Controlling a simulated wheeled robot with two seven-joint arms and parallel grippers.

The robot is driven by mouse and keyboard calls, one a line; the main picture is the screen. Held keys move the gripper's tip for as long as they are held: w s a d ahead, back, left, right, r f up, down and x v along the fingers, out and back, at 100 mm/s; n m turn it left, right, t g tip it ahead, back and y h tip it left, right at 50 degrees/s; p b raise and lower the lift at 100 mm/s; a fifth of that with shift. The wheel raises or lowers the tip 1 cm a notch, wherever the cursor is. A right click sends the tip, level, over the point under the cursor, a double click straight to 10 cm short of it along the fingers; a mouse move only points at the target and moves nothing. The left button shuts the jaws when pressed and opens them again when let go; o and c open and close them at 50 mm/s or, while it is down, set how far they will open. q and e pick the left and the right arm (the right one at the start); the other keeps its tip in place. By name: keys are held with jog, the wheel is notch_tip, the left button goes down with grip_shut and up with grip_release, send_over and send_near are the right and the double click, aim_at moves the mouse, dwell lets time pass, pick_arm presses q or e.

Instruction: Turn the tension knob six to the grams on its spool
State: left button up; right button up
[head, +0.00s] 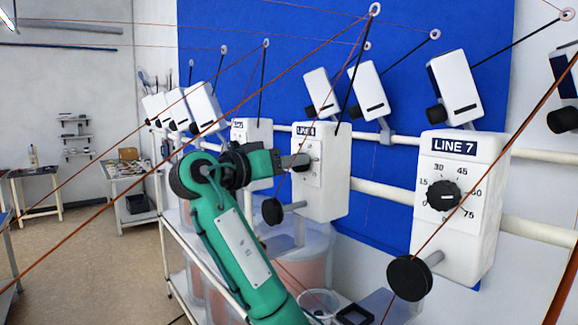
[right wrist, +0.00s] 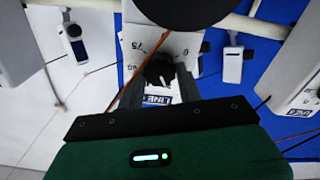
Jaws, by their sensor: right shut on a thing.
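The line 6 tension box (head: 332,180) is a white unit left of the line 7 box. Its label (head: 305,131) is partly hidden. My right gripper (head: 303,162) reaches its front from the left. In the right wrist view, upside down, a black knob (right wrist: 158,70) sits between the two fingers of the right gripper (right wrist: 159,84), which is shut on it. A "75" and a "0" show on the dial; the pointer's setting cannot be read. A pinkish spool (head: 312,262) shows behind clear plastic below; no gram figure is readable. My left gripper is not in view.
The line 7 box (head: 457,200) with its dial knob (head: 443,196) stands right. A black roller (head: 271,211) projects below the line 6 dial. Copper wires cross the space before the boxes. White rails and a blue panel (head: 395,100) lie behind.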

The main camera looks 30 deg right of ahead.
jog(key=n+b, duration=0.1)
jog(key=n, duration=0.3)
jog(key=shift+f+b, duration=0.1)
jog(key=shift+b, duration=0.25)
jog(key=shift+w+n+b, duration=0.1)
jog(key=shift+n+b, duration=0.2)
jog(key=shift+n, duration=2)
jog(key=o, duration=1)
jog(key=shift+a, duration=0.15)
